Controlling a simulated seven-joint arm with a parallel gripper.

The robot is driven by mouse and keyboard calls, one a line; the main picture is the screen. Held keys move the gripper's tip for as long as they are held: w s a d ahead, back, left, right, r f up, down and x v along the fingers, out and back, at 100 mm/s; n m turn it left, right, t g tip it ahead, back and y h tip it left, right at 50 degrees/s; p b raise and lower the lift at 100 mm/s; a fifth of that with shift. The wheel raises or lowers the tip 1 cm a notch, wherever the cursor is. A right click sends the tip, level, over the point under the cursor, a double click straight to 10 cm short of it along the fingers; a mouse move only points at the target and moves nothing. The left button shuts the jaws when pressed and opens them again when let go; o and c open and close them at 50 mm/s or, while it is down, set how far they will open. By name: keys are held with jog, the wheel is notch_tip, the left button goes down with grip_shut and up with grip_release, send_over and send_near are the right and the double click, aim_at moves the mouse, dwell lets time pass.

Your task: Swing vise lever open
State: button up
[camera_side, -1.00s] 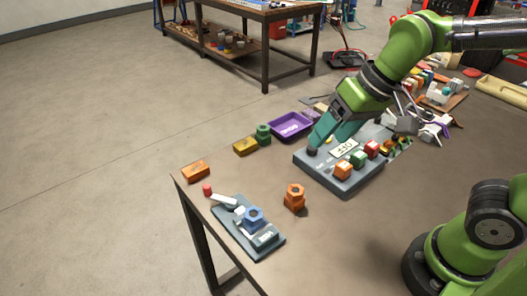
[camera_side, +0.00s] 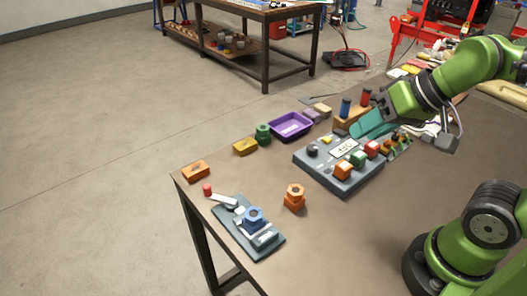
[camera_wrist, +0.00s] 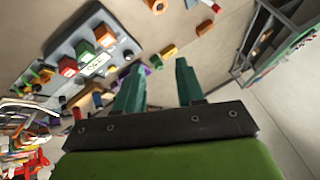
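The vise (camera_side: 232,236) is a dark grey plate with a blue hexagonal part (camera_side: 253,215) on it, near the table's left corner. Its white lever (camera_side: 224,201) points to the upper left and ends in a red knob (camera_side: 207,189). My gripper (camera_side: 358,129) has teal fingers and hangs behind the control panel, well to the right of the vise and apart from it. In the wrist view its fingers (camera_wrist: 160,66) are spread with nothing between them.
The grey control panel (camera_side: 310,167) with coloured buttons stands between my gripper and the vise. An orange hex piece (camera_side: 295,197), an orange block (camera_side: 195,171), a yellow block (camera_side: 245,146), a green piece (camera_side: 263,134) and a purple tray (camera_side: 275,127) stand around.

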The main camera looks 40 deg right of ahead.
jog(key=a+n, duration=0.1)
jog(key=w+a+f+n+g, duration=0.1)
jog(key=a, duration=0.1)
jog(key=w+a+f+g, duration=0.1)
jog(key=a, duration=0.1)
jog(key=shift+w+a+f+n, duration=0.15)
jog(key=shift+f+n, duration=0.1)
jog(key=shift+n, duration=0.15)
grip_shut()
jog(key=w+a+f+n+h, duration=0.1)
jog(key=w+a+f+h, duration=0.1)
jog(key=a, duration=0.7)
jog(key=w+a+f+n+t+h, duration=0.1)
jog(key=w+a+f+n, duration=0.1)
jog(key=w+a, duration=0.4)
jog(key=w+a+f+n+h, duration=0.1)
jog(key=w+a+f, duration=0.3)
jog(key=a, duration=0.7)
jog(key=shift+w+a+f+t+h, duration=0.3)
jog(key=shift+w+t+h, duration=0.15)
jog(key=shift+h, duration=0.35)
